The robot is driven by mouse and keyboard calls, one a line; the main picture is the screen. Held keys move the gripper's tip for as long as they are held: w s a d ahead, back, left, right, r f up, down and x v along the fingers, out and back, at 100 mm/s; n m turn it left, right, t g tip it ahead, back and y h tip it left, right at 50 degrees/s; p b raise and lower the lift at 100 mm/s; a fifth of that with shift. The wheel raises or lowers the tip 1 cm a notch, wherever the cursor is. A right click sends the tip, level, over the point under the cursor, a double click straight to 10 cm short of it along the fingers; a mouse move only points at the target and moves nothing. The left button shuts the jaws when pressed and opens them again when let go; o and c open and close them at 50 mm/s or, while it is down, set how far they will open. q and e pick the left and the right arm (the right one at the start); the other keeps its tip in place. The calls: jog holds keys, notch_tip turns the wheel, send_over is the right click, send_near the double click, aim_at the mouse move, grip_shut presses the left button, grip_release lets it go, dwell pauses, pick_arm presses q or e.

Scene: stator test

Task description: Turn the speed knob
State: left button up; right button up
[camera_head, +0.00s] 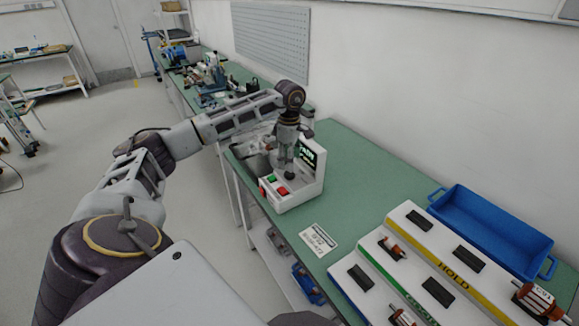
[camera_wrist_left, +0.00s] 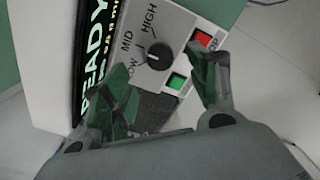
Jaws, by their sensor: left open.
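The white test box (camera_head: 308,193) stands on the green bench with a dark display (camera_head: 311,155) and a sloped control panel. In the left wrist view, the black round speed knob (camera_wrist_left: 160,57) sits on the panel (camera_wrist_left: 165,24) among the marks LOW, MID and HIGH. A red button (camera_wrist_left: 202,37) and a green button (camera_wrist_left: 177,82) are beside it. My left gripper (camera_head: 287,173) points down over the panel. In the left wrist view its open fingers (camera_wrist_left: 166,92) are apart and empty, with the knob beyond them. The head view hides the knob behind this gripper. My right gripper is out of view.
A white sorting board (camera_head: 405,255) with coloured stripes and several rotors lies to the right, before a blue tray (camera_head: 490,232). A printed card (camera_head: 318,240) lies between box and board. Grey parts (camera_head: 252,155) are close left of the box.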

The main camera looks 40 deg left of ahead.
aim_at(289, 173)
pick_arm(q)
notch_tip(289, 173, up, 6)
jog(key=shift+r, duration=0.25)
jog(key=shift+s, duration=0.1)
dwell(0.8)
